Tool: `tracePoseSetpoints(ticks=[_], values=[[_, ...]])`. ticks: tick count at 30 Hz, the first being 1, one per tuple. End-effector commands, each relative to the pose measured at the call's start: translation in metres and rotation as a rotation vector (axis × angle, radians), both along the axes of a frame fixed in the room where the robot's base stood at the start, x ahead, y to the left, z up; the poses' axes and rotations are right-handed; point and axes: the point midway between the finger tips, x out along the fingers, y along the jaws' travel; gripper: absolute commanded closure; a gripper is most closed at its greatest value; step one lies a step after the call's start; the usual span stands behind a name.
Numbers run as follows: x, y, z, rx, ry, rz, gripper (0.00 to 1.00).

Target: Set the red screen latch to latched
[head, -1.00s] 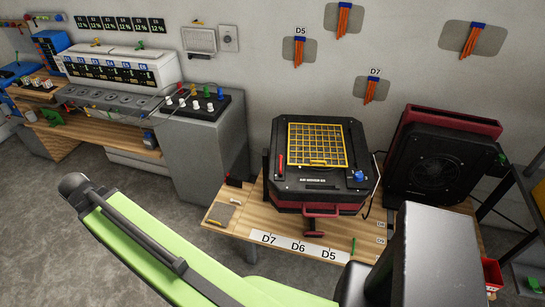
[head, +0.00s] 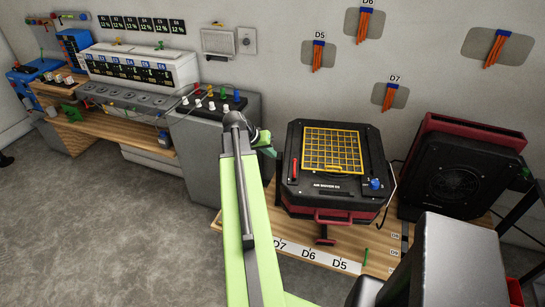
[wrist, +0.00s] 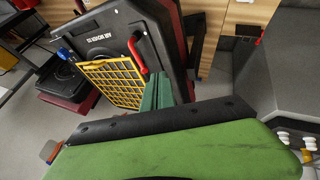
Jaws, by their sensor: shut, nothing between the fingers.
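The red screen latch (head: 294,169) is a short red lever on the black top of the air mover (head: 330,198), along the left side of the yellow screen grid (head: 331,151). In the wrist view the latch (wrist: 138,60) shows just beyond my green fingertips, beside the yellow grid (wrist: 112,82). My gripper (head: 270,148) is shut and empty, at the left edge of the air mover in the head view. In the wrist view my gripper (wrist: 160,80) is close to the latch; I cannot tell whether it touches.
A blue knob (head: 376,183) sits on the air mover's right front corner. A second black and red fan unit (head: 460,170) stands to the right. A grey cabinet with several coloured knobs (head: 212,100) stands to the left. Labels D7, D6 and D5 lie on the table's front edge.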

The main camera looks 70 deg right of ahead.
Motion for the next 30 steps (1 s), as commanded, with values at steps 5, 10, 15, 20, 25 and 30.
tracePoseSetpoints(ticks=[5, 10, 15, 20, 25, 30], values=[[-0.012, -0.021, -0.044, 0.000, 0.000, -0.001, 1.00], [-0.030, -0.034, -0.056, 0.000, -0.001, -0.002, 1.00], [-0.049, -0.041, -0.058, 0.000, -0.001, 0.000, 1.00], [-0.055, -0.043, -0.058, 0.001, 0.000, 0.002, 1.00], [-0.055, -0.044, -0.058, 0.001, -0.001, 0.002, 1.00], [-0.056, -0.046, -0.058, 0.001, 0.000, -0.004, 1.00]])
